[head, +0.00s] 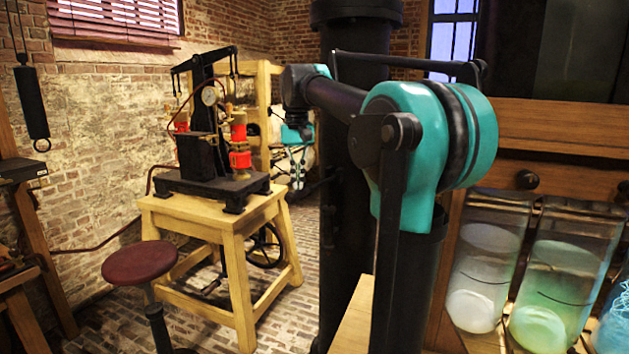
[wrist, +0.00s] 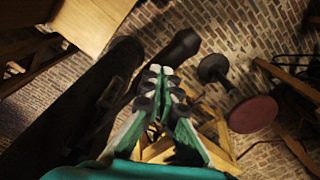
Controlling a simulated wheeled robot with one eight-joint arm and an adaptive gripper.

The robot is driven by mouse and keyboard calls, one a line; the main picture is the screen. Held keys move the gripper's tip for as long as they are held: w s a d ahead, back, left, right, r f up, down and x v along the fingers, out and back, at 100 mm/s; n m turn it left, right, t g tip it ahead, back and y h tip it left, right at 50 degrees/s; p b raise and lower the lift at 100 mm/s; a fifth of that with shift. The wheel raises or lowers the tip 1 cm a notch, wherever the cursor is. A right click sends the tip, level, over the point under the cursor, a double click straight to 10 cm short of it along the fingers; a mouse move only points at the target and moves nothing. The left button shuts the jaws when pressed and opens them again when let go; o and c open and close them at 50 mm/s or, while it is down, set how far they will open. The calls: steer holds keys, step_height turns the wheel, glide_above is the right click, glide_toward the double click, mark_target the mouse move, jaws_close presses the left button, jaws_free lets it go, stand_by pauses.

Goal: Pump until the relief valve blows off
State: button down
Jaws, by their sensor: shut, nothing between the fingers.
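The pump (head: 215,135) stands on a pale wooden stand (head: 220,215) left of centre in the head view. It has a black base, red cylinders with brass fittings, a round white gauge (head: 209,96) and a black rocker beam (head: 204,60) across its top. I cannot tell which fitting is the relief valve, and the gauge reading is too small to read. My gripper (head: 298,178) hangs pointing down to the right of the pump, apart from it. In the wrist view my gripper (wrist: 161,70) has its fingertips together and holds nothing. Part of the stand (wrist: 215,125) shows behind the fingers there.
A dark red stool (head: 140,263) stands before the stand. It also shows in the wrist view (wrist: 253,114). A thick black column (head: 345,190) rises right of my gripper. Glass jars (head: 488,270) with pale contents line the right side.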

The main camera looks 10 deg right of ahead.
step_height(320, 180, down, 10)
step_height(320, 180, up, 14)
steer(key=shift+r, duration=0.15)
stand_by(0.5)
stand_by(2.5)
steer(key=shift+r, duration=0.1)
stand_by(2.3)
steer(key=shift+r, duration=0.1)
stand_by(2.3)
